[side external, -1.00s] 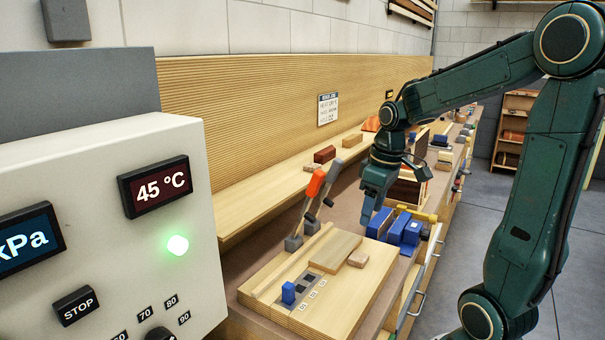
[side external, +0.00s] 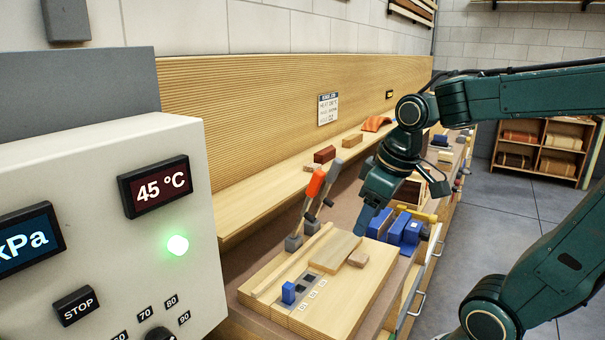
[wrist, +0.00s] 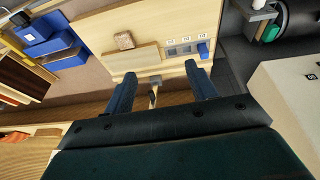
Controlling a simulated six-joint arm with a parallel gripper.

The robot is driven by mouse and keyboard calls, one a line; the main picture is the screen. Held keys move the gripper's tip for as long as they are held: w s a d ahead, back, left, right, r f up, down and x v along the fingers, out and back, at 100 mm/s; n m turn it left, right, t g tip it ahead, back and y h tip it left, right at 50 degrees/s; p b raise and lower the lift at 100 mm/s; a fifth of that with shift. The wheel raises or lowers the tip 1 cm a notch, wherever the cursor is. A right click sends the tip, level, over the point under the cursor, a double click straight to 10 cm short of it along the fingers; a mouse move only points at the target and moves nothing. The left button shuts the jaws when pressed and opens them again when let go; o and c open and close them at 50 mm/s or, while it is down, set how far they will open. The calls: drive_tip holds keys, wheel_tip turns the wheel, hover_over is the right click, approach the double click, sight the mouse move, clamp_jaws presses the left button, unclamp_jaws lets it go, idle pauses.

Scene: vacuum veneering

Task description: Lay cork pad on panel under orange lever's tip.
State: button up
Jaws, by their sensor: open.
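The cork pad (side external: 358,259) is a small speckled brown block on the light wooden board, close to the right end of the thin panel (side external: 333,250); I cannot tell whether it overlaps the panel's edge. The pad (wrist: 124,40) and panel (wrist: 128,58) also show in the wrist view. The orange lever (side external: 315,184) stands tilted up behind the panel, its tip raised clear of it, with a grey-tipped lever (side external: 333,169) alongside. My gripper (side external: 361,227) is open and empty, above and behind the board; its fingers (wrist: 160,72) straddle empty space in the wrist view.
A blue block (side external: 288,292) sits by dark slots and labels at the board's front. Blue clamps (side external: 404,229) lie right of the board, above an open drawer. A control box (side external: 100,220) reading 45 °C fills the left foreground. Small blocks (side external: 325,154) lie on the back ledge.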

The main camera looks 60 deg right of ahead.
drive_tip(key=s+a+r+t, duration=0.1)
drive_tip(key=s+a+t, duration=0.1)
drive_tip(key=s+a, duration=0.3)
drive_tip(key=shift+a+y, duration=0.3)
drive_tip(key=shift+a, duration=0.05)
drive_tip(key=shift+o, duration=0.5)
drive_tip(key=shift+w+d, duration=0.1)
drive_tip(key=shift+d, duration=0.05)
drive_tip(key=w+d+f, duration=0.1)
drive_tip(key=d+f, duration=0.1)
drive_tip(key=d, duration=0.5)
drive_tip(key=w+d+f+g, duration=0.1)
drive_tip(key=w+d+f, duration=0.1)
drive_tip(key=d, duration=0.6)
drive_tip(key=shift+w, duration=0.3)
drive_tip(key=shift+f, duration=0.25)
